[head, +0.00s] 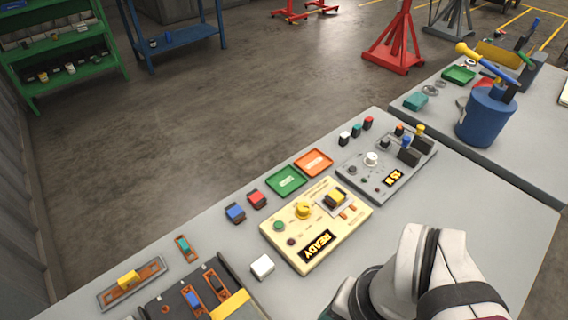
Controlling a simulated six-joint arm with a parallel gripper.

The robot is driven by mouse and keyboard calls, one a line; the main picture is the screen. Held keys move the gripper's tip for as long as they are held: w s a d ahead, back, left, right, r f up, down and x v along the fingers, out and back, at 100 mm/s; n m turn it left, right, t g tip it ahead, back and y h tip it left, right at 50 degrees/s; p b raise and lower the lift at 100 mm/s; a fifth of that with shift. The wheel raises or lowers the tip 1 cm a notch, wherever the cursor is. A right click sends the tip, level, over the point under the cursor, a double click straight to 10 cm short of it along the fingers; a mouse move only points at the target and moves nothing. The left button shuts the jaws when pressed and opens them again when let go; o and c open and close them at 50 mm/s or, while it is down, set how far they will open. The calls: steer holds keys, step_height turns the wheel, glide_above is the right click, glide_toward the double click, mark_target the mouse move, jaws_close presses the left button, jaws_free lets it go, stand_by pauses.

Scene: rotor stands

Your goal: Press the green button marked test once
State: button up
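A cream control box (330,222) stands on the grey bench in the middle of the head view. A yellow knob (303,210) and a yellow-and-black switch (335,199) are further right on the box. The small labels are too small to read, so I cannot confirm the word test. White and black links of my arm fill the lower right; my gripper is not visible.
A grey box (384,172) with a white knob and levers stands behind to the right. Green (287,181) and orange (314,162) trays lie behind the cream box. A white block (262,266) lies left of its front. Blue (235,212) and red (257,199) blocks lie further left.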

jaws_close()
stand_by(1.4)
